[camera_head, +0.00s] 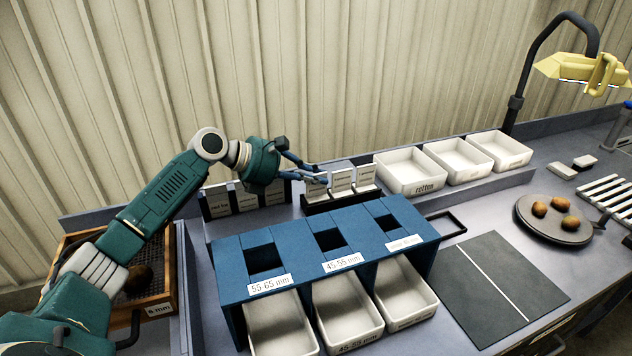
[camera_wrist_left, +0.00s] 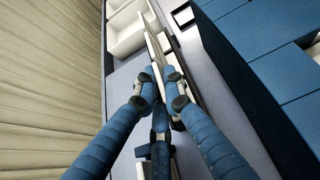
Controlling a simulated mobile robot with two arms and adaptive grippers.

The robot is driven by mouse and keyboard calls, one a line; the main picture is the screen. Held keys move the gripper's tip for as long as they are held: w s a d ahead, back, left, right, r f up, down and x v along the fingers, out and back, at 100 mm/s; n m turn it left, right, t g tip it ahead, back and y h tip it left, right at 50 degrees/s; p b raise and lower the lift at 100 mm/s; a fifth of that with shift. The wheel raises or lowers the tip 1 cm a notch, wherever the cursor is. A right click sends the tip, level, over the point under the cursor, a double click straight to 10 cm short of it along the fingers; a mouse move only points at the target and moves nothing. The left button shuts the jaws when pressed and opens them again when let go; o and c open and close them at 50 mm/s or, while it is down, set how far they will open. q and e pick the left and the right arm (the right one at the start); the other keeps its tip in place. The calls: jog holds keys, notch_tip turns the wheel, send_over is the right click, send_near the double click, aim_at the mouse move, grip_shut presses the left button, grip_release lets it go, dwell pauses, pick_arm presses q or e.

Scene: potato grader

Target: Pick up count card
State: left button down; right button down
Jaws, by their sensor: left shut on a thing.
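Several white count cards stand upright in a dark card holder (camera_head: 332,202) behind the blue sizing unit. My left gripper (camera_head: 318,177) reaches in from the left and is shut on the leftmost count card (camera_head: 316,190). I cannot tell whether the gripped card is still seated in the holder. My right gripper is not in view.
The blue sizing unit (camera_head: 300,258) with white bins below stands in front. White trays, one marked rotten (camera_head: 425,188), stand to the right. Dark labelled holders (camera_head: 218,202) stand left. A round plate (camera_head: 556,236) holds potatoes. A dark mat (camera_head: 480,290) is clear.

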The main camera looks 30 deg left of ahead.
aim_at(316, 194)
pick_arm(q)
notch_tip(316, 194, up, 20)
jog(key=b, duration=0.1)
jog(key=shift+f+b, duration=0.2)
jog(key=shift+b, duration=0.1)
